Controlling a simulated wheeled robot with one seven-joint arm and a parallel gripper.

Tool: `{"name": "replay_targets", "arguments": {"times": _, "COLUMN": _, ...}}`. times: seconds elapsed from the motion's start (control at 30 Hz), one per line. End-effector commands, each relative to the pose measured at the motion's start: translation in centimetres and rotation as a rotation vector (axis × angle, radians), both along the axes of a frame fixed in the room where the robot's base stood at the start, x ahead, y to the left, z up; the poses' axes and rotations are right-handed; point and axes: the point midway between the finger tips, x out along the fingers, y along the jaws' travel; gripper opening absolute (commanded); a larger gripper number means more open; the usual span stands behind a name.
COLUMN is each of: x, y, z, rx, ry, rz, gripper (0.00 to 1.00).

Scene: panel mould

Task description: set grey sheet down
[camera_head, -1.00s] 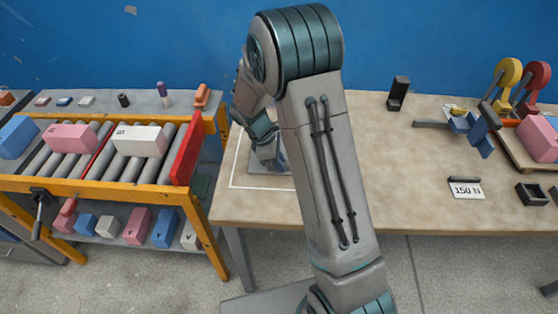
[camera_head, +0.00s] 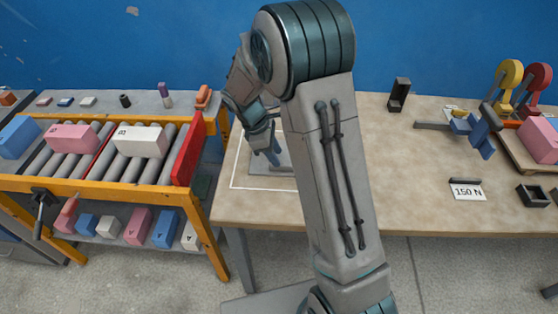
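The grey sheet (camera_head: 262,168) lies inside a white outline (camera_head: 262,188) at the left end of the worktable, partly hidden behind my arm. It looks flat on the table top. My gripper (camera_head: 273,157) points down just above the sheet, with its lower part showing against it. Its fingers are small and partly covered, so I cannot tell whether they are open or shut, or whether they touch the sheet.
A roller rack (camera_head: 110,188) with pink, white and blue blocks and a red end plate (camera_head: 188,150) stands left of the table. A 150 N card (camera_head: 467,192), a black tray (camera_head: 532,195) and a blue clamp (camera_head: 482,132) are at right. The middle table is clear.

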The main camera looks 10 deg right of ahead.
Motion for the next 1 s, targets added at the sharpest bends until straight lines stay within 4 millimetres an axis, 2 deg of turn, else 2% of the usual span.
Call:
{"name": "replay_targets", "arguments": {"times": 0.03, "x": 0.2, "y": 0.5, "z": 1.2, "rx": 0.002, "ry": -0.006, "rz": 0.001, "gripper": 0.36}}
{"name": "replay_targets", "arguments": {"times": 0.2, "x": 0.6, "y": 1.7, "z": 4.4, "rx": 0.001, "ry": -0.003, "rz": 0.001, "gripper": 0.36}}
{"name": "replay_targets", "arguments": {"times": 0.43, "x": 0.8, "y": 2.6, "z": 6.8, "rx": 0.002, "ry": -0.002, "rz": -0.003, "gripper": 0.36}}
{"name": "replay_targets", "arguments": {"times": 0.57, "x": 0.0, "y": 2.3, "z": 8.0, "rx": 0.013, "ry": -0.030, "rz": -0.048, "gripper": 0.36}}
{"name": "replay_targets", "arguments": {"times": 0.67, "x": -1.8, "y": 1.6, "z": 9.7, "rx": 0.038, "ry": -0.087, "rz": -0.143, "gripper": 0.36}}
{"name": "replay_targets", "arguments": {"times": 0.8, "x": -5.5, "y": 0.4, "z": 12.2, "rx": 0.096, "ry": -0.195, "rz": -0.340, "gripper": 0.36}}
{"name": "replay_targets", "arguments": {"times": 1.0, "x": -11.2, "y": -0.8, "z": 14.5, "rx": 0.190, "ry": -0.340, "rz": -0.640, "gripper": 0.36}}
